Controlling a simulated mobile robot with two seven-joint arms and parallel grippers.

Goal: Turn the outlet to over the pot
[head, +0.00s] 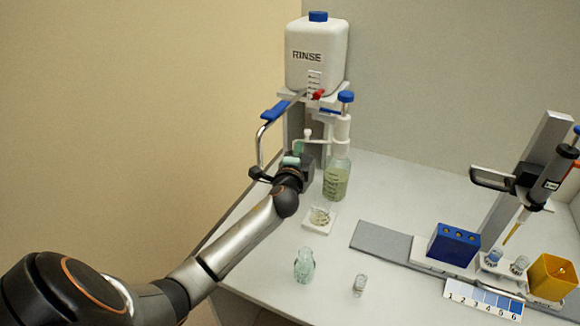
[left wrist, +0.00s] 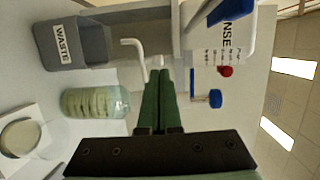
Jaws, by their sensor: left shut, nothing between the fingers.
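The outlet (left wrist: 131,46) is a white bent tube on the dispenser, its end turned down above the grey WASTE box (left wrist: 75,42) in the left wrist view. The dispenser, with a blue knob (head: 346,97), sits on a clear ribbed bottle (head: 337,181). A small round dish (head: 320,216), perhaps the pot, stands on a white square base in front of the bottle. My left gripper (head: 298,146) is shut and empty beside the outlet. Its green fingertips (left wrist: 159,74) are close to the outlet's root; contact cannot be told. My right gripper is not in view.
The white RINSE tank (head: 316,55) stands on a shelf behind, with a red tap (head: 318,94) and a blue lever (head: 275,111). Two small glass vessels (head: 304,265) (head: 359,285) stand in front. A pipette stand (head: 540,150) and blue rack (head: 453,244) are at right.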

